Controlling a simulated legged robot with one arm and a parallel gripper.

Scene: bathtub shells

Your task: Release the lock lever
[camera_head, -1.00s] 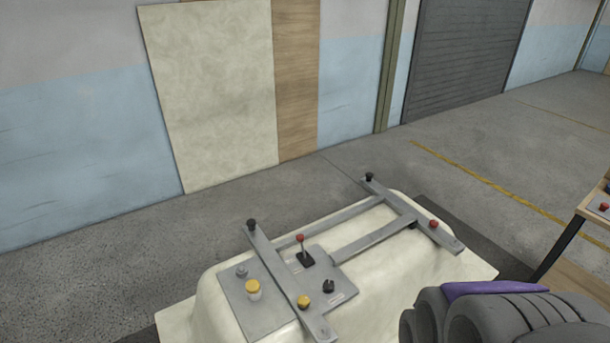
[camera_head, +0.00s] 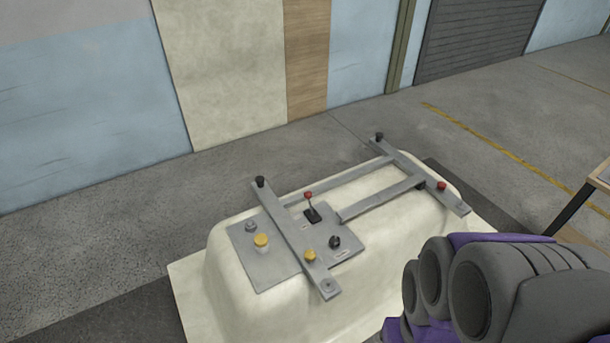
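A lever with a red knob (camera_head: 308,195) stands up from a black base on a grey metal plate (camera_head: 262,266). I take it for the lock lever. The plate is part of a grey metal frame (camera_head: 365,208) lying on top of an upturned cream bathtub shell (camera_head: 232,290). Yellow knobs (camera_head: 261,240) and a black knob (camera_head: 335,242) are also on the frame and plate. My arm's grey and purple links (camera_head: 480,285) fill the lower right, apart from the lever. My gripper's fingers are not in view.
A red knob (camera_head: 441,185) and a black knob (camera_head: 378,136) sit on the frame's far bar. A table (camera_head: 600,178) stands at the right edge. Boards (camera_head: 225,70) lean on the wall behind. The grey floor (camera_head: 100,230) left of the shell is clear.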

